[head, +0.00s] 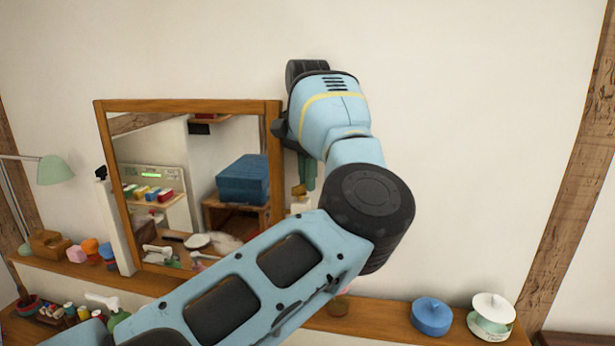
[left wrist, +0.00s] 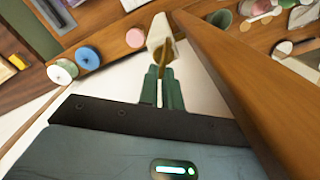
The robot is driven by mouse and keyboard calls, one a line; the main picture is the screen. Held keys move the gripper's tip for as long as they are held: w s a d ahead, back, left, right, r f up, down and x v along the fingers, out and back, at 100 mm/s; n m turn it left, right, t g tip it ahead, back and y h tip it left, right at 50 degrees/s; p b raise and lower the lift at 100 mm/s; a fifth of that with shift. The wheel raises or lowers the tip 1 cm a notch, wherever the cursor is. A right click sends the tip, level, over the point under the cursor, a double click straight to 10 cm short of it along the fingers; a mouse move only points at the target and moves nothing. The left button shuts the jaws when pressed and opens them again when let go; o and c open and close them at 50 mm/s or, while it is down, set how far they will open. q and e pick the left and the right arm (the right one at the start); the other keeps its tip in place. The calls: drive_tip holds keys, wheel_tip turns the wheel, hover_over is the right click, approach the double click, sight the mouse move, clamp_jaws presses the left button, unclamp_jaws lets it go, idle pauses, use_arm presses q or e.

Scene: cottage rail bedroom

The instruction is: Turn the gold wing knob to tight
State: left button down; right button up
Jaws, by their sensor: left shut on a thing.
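The gold wing knob (head: 299,190) is at the right side of the wood-framed mirror (head: 187,104), by the top of a pale post (head: 300,206). My left gripper (head: 305,178) comes down on it from above, its green fingers shut on the knob. In the left wrist view the fingers (left wrist: 164,84) close around the thin gold knob (left wrist: 166,52), beside the pale post (left wrist: 160,30) and the mirror's wooden edge (left wrist: 225,85). Most of the knob is hidden between the fingers, and I see no tight mark. My right gripper is not in view.
The mirror stands on a wooden shelf (head: 385,318) against a pale wall. A blue round object (head: 431,317) and a white-and-green one (head: 491,315) sit at the right. Small coloured items and a green lamp (head: 54,170) are at the left. The wall at right is clear.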

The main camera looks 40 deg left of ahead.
use_arm(q)
drive_tip(key=m, duration=0.3)
drive_tip(key=shift+s+d+m, duration=0.1)
drive_tip(key=shift+d+m, duration=0.2)
drive_tip(key=shift+s+d+m, duration=0.1)
drive_tip(key=shift+d+m, duration=0.05)
drive_tip(key=shift+m, duration=0.8)
drive_tip(key=shift+s+d+m, duration=0.1)
drive_tip(key=shift+m, duration=0.85)
drive_tip(key=c, duration=1.6)
unclamp_jaws()
drive_tip(key=shift+r, duration=3.95)
